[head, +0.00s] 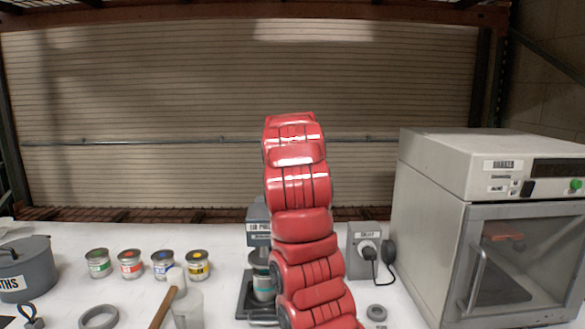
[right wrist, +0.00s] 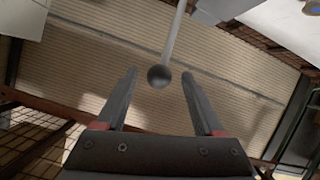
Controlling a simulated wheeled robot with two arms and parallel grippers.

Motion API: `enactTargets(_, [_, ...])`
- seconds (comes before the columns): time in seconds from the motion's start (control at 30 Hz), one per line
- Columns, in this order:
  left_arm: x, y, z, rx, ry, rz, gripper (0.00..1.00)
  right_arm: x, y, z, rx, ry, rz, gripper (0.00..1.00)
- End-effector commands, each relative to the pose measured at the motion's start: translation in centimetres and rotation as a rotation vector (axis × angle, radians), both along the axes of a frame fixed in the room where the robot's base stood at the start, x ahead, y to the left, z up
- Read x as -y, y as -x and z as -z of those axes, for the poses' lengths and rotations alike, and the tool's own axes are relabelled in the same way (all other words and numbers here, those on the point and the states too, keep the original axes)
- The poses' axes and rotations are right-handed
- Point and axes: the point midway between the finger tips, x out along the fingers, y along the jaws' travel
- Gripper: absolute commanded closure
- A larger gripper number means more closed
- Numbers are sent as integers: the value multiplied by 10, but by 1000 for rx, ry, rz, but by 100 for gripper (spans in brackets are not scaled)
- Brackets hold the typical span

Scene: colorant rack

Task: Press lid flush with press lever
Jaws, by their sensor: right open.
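The grey lid press (head: 257,228) stands at the middle of the table in the head view, partly hidden behind my red arm. A can with a teal band (head: 263,288) sits on its base under the press head. Its lid is too hidden to judge. In the right wrist view, the press lever (right wrist: 174,38) is a thin light rod ending in a dark ball knob (right wrist: 160,77). My right gripper (right wrist: 160,74) is open, with one finger on each side of the knob and gaps visible. It is hidden in the head view. My left gripper is not in view.
Several small paint cans (head: 131,263) stand in a row left of the press. A grey pot (head: 25,268), a grey ring (head: 99,316), a wooden-handled tool (head: 162,308) and a clear cup (head: 188,309) are also at left. An outlet box (head: 366,242) and large oven-like machine (head: 432,215) stand right.

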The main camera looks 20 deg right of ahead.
Motion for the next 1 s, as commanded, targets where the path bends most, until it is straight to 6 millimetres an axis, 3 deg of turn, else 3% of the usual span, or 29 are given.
enactTargets(0.27, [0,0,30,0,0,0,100,-24,69,-27,8,-2,-4,30])
enactTargets(0.63, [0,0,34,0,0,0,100,-31,85,-37,-1,1,-3,30])
enactTargets(1.0, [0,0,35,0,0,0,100,-30,88,-38,-3,0,0,30])
